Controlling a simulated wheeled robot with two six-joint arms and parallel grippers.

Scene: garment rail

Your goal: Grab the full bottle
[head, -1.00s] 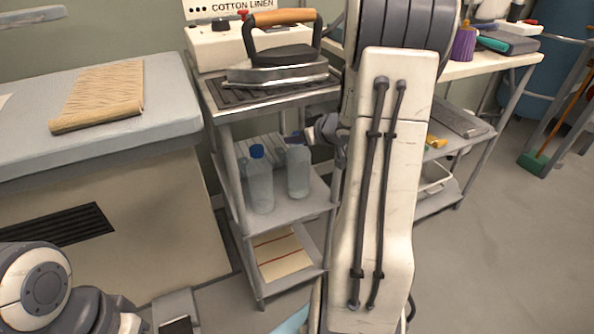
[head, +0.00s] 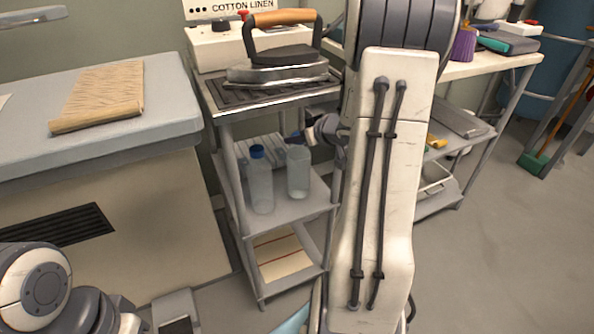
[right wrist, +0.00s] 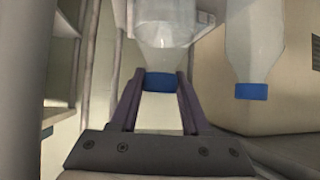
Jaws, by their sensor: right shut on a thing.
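Two clear bottles stand on the middle shelf of a metal cart in the head view. The left bottle (head: 261,185) has a blue cap and stands free. The right bottle (head: 299,175) is beside it, its top partly hidden by my right gripper (head: 303,138). In the right wrist view my right gripper (right wrist: 161,78) is shut on this bottle (right wrist: 163,58) around its neck and blue cap, and the other bottle (right wrist: 254,50) is to the right, apart from the fingers. I cannot tell clearly how full each is. My left gripper is out of view.
An iron (head: 282,50) rests on the cart's top (head: 225,98), above the bottles. The cart's posts flank the shelf closely.

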